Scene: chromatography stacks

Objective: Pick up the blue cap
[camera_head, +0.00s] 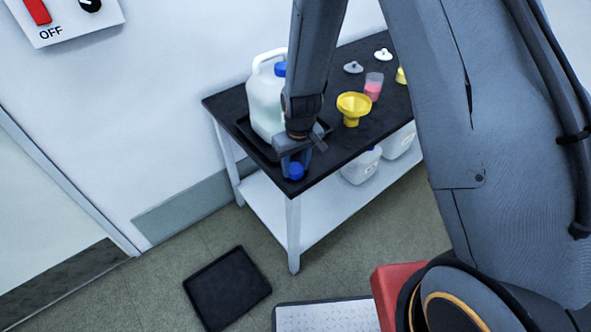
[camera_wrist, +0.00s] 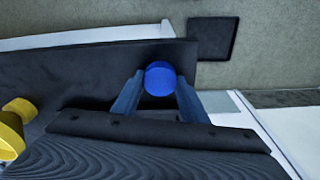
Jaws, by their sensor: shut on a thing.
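The blue cap (camera_head: 296,171) is at the near left corner of the black tabletop in the head view. My gripper (camera_head: 295,165) points down at it, with its fingers on either side. In the wrist view the blue cap (camera_wrist: 160,79) sits between the two fingertips of my gripper (camera_wrist: 158,88), which are shut on it. I cannot tell whether the cap still touches the tabletop. A white jug (camera_head: 266,105) with another blue cap (camera_head: 280,69) on it stands behind my gripper, in a black tray (camera_head: 243,124).
On the black table (camera_head: 335,160) are a yellow funnel (camera_head: 353,107), a cup with pink contents (camera_head: 373,88) and small lids (camera_head: 353,67). White containers (camera_head: 361,166) stand on the lower shelf (camera_head: 330,208). A black mat or tray (camera_head: 227,288) lies on the floor in front.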

